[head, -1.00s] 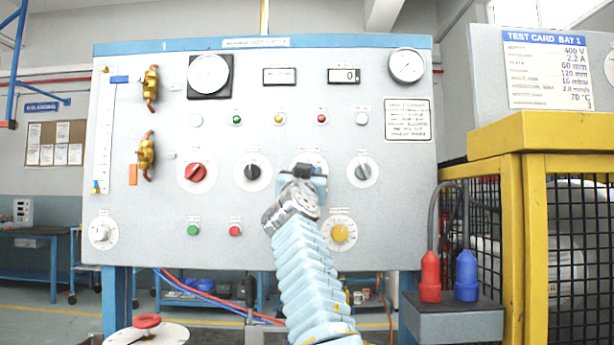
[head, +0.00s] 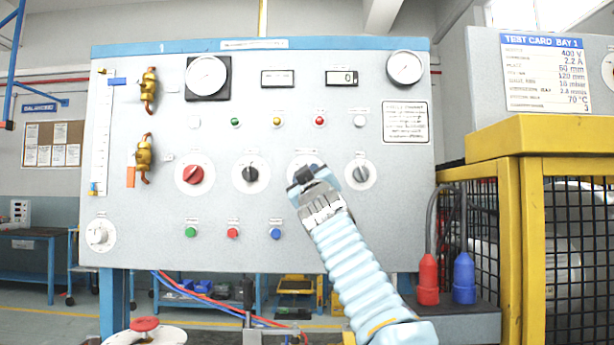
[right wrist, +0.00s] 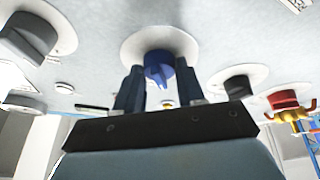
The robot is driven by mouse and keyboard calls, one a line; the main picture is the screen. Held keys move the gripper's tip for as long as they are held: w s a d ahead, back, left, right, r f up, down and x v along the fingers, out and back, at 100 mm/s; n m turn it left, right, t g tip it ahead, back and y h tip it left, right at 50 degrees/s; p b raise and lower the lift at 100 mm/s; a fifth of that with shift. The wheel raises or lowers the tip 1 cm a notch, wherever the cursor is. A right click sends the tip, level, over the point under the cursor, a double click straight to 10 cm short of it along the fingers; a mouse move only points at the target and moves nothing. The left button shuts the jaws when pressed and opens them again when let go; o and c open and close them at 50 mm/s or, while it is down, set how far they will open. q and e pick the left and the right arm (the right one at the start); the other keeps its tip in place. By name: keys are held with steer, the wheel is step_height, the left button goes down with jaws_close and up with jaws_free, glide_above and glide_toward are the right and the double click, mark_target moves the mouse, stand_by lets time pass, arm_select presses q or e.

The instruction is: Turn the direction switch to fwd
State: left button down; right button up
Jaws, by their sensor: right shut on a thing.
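My right gripper (head: 304,178) is at the third dial in the panel's row of rotary switches, its arm rising from the lower right. In the right wrist view its two dark fingers (right wrist: 158,88) are shut on a blue knob (right wrist: 158,68) on a round pale plate. In the head view the gripper hides this knob; only part of its plate (head: 303,158) shows. The small labels are too blurred to read, so I cannot tell the knob's marked position. My left gripper is not in view.
A black knob (head: 251,174) and a red knob (head: 195,174) sit left of the gripper, a grey knob (head: 361,174) close on its right. Green, red and blue buttons (head: 275,234) lie below. A yellow-framed cage (head: 508,235) stands at the right.

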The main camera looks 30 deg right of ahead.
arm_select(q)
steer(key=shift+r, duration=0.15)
arm_select(e)
steer(key=shift+s+r+n+y, duration=0.1)
steer(key=shift+n+y, duration=0.3)
steer(key=shift+n, duration=0.4)
steer(key=o, duration=1)
steer(key=shift+o, duration=0.2)
arm_select(q)
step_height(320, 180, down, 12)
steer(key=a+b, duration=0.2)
steer(key=b, duration=1)
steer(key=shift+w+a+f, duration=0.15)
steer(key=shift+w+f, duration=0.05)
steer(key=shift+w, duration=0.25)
arm_select(e)
steer(key=v, duration=1.3)
steer(key=shift+s, duration=0.35)
